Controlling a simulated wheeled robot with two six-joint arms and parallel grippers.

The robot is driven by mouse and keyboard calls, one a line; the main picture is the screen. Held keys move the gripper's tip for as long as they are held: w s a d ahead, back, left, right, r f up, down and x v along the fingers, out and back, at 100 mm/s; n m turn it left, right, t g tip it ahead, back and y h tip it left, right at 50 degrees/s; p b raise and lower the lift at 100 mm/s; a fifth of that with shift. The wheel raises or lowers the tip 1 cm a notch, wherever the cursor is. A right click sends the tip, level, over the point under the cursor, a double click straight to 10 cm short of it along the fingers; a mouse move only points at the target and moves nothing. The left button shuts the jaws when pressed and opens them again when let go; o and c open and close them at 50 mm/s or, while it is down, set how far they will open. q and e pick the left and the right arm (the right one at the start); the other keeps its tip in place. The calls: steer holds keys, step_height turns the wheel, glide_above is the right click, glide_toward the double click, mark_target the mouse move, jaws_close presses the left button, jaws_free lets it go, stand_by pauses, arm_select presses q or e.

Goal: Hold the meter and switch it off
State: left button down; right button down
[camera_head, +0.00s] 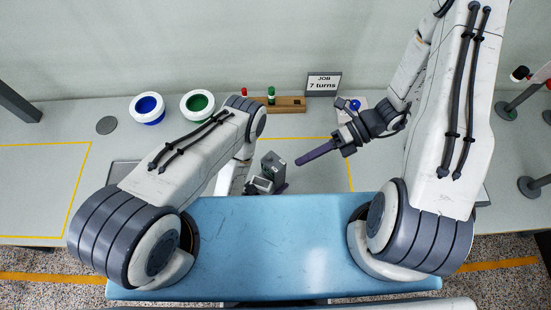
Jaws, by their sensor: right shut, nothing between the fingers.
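A small dark grey box (271,162), which looks like the meter, stands near the table's front, just beyond my blue front deck. Its switch is too small to make out. My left gripper (262,184) is low at the near side of this box, partly hidden by its own arm; whether its fingers are closed on the box cannot be told. My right gripper (299,161) is shut and empty. Its long dark purple fingers point left toward the box, with a small gap between in the picture.
A blue bowl (148,121) and a green bowl (197,118) stand at the back left. A blue-knobbed device (354,104) is behind my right gripper. Stands are far right.

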mark_target(280, 162)
steer(key=x, duration=0.9)
steer(key=shift+s+a+f, duration=0.2)
steer(key=shift+a, duration=0.05)
steer(key=w, duration=0.1)
steer(key=w+r, duration=0.1)
steer(key=w, duration=0.1)
steer(key=shift+d+r, duration=0.1)
steer(key=shift+d, duration=0.15)
steer(key=shift+w+r, duration=0.2)
steer(key=shift+w, duration=0.1)
steer(key=shift+w+d+m+g+y, duration=0.2)
steer(key=shift+m+g+y, duration=0.15)
steer(key=shift+y, duration=0.35)
steer(key=g+y, duration=0.1)
steer(key=w+d+m+g+y, duration=0.1)
steer(key=y, duration=0.1)
steer(key=shift+f+m+y, duration=0.1)
steer(key=shift+m+y, duration=0.15)
steer(key=shift+y, duration=0.05)
steer(key=shift+s, duration=0.15)
